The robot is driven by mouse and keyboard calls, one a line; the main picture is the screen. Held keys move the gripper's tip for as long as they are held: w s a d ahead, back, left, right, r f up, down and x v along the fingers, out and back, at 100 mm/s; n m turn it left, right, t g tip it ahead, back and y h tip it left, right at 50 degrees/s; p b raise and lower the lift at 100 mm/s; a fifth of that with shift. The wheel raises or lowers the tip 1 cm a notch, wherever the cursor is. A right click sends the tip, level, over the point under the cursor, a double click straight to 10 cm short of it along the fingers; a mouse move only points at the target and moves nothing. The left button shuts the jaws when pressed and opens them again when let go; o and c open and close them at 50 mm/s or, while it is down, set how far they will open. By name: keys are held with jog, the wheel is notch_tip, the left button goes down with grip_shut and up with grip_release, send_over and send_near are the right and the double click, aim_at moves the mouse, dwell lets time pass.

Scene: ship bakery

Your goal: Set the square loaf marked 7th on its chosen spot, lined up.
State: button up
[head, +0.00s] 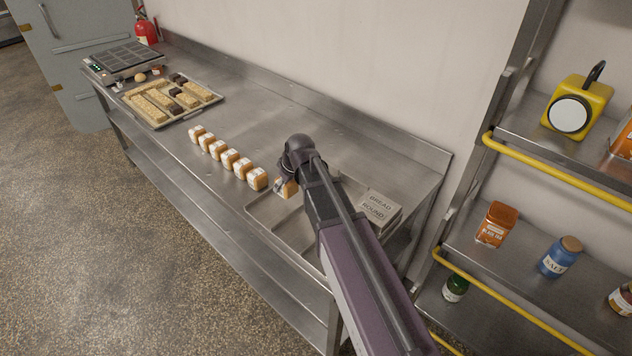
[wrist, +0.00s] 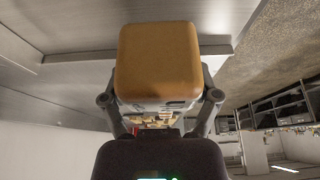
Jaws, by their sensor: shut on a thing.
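My gripper (wrist: 160,100) is shut on a square loaf (wrist: 158,60), with one finger on each side of it in the wrist view. The loaf has a golden-brown face; its marking cannot be read. In the head view the held loaf (head: 289,189) shows just below my gripper, partly hidden by it, over the left end of a shallow metal tray (head: 262,208). I cannot tell whether the loaf touches the tray. A row of several square loaves with white labelled tops (head: 229,157) runs along the counter to the left of the tray.
A box or sign reading "BREAD" and "ROUND" (head: 379,207) stands at the tray's right end. A shelf rack with yellow rails (head: 540,162) stands at right.

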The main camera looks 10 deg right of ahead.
jog(key=shift+s+a+f, duration=0.1)
jog(key=shift+s+a, duration=0.1)
jog(key=shift+s, duration=0.1)
jog(key=w+d, duration=0.3)
jog(key=w+d+f+b, duration=0.1)
jog(key=w+d, duration=0.2)
jog(key=d, duration=0.1)
jog(key=w+d, duration=0.3)
jog(key=w, duration=0.1)
jog(key=shift+w+d+f, duration=0.1)
jog(key=shift+d+f, duration=0.05)
jog(key=shift+d, duration=0.2)
jog(key=shift+w+d, duration=0.2)
jog(key=shift+w, duration=0.1)
jog(key=shift+w+d+f+b, duration=0.1)
jog(key=shift+d+f+b, duration=0.05)
jog(key=shift+f+b, duration=0.4)
jog(key=shift+w+d+f+b, duration=0.1)
jog(key=shift+f+b, duration=0.35)
jog(key=shift+b, duration=0.15)
jog(key=shift+f+b, duration=0.85)
jog(key=shift+f, duration=0.15)
